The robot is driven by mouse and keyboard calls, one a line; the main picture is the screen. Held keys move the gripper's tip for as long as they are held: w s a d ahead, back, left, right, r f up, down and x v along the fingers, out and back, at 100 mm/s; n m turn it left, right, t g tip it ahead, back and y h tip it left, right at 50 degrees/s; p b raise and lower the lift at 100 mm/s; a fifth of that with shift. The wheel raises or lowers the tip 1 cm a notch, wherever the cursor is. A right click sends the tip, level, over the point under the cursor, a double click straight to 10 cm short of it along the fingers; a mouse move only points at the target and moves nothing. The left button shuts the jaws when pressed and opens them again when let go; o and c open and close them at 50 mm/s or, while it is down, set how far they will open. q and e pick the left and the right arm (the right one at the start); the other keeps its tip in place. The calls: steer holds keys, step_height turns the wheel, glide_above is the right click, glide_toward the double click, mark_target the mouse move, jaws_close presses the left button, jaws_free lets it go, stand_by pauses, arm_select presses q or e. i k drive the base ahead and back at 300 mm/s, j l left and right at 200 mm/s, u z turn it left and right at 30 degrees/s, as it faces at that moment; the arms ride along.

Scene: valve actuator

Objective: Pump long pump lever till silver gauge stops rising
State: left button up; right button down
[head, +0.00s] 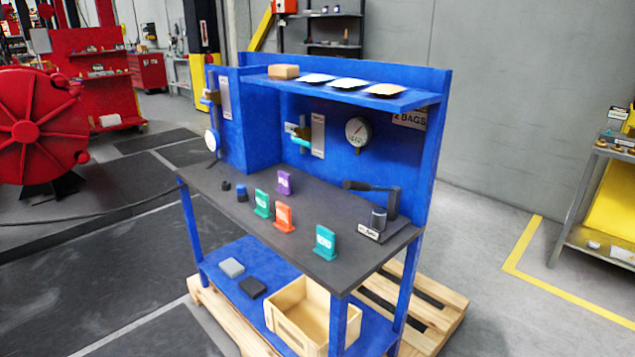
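A blue workbench with a dark top (330,262) stands in the middle of the head view. At its right end is a hand pump (379,220) with a grey cylinder and a small white label. A long dark lever (368,187) with a thick grip at its left end lies roughly level above the top. A round silver gauge (359,132) with a pale face hangs on the blue back panel; its reading is too small to tell. A second round gauge (211,140) is at the bench's left end. Neither gripper is in view.
Small coloured tag stands, such as a teal one (325,242) and an orange one (284,217), stand on the top left of the pump. A wooden crate (312,312) sits on the lower shelf. A pallet (437,300) lies under the bench. Floor is free at right.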

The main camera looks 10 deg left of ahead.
mark_target(347, 185)
steer(key=i+l+u, duration=0.25)
steer(key=l+u, duration=0.2)
steer(key=i+l+u, duration=0.1)
steer(key=l+u, duration=0.15)
steer(key=l, duration=0.15)
